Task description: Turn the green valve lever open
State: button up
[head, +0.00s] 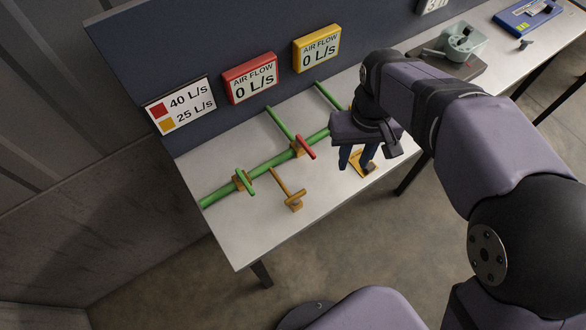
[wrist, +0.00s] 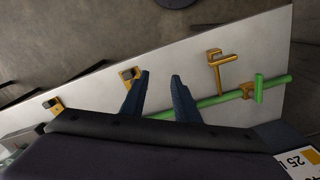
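The green valve lever (head: 245,182) sits on an orange valve body near the left end of a green pipe (head: 270,164). The lever lies across the pipe. The wrist view shows the lever (wrist: 258,90) at the right, beyond an orange bracket. My gripper (head: 354,170) is open and empty, with two blue fingers pointing down, over the right part of the pipework. It is well to the right of the green lever and apart from it. The wrist view shows my gripper's fingers (wrist: 160,76) spread with nothing between them. The red lever (head: 306,147) is between the green lever and my gripper.
An orange hooked bracket (head: 290,197) stands in front of the pipe, and another orange piece (head: 366,168) is beside my fingers. Red (head: 250,78) and yellow (head: 317,48) air flow displays both read 0 L/s. A sign (head: 181,106) reads 40 and 25 L/s. The table's front left is clear.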

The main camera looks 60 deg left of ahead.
jog(key=s+a+n, duration=0.3)
jog(key=s+a, duration=0.5)
jog(key=s, duration=0.1)
jog(key=n, duration=0.3)
send_over(246, 183)
jog(key=shift+s+p, duration=0.1)
jog(key=shift+p, duration=0.25)
jog(key=shift+f+p, duration=1.25)
jog(key=shift+f, duration=2.45)
grip_shut()
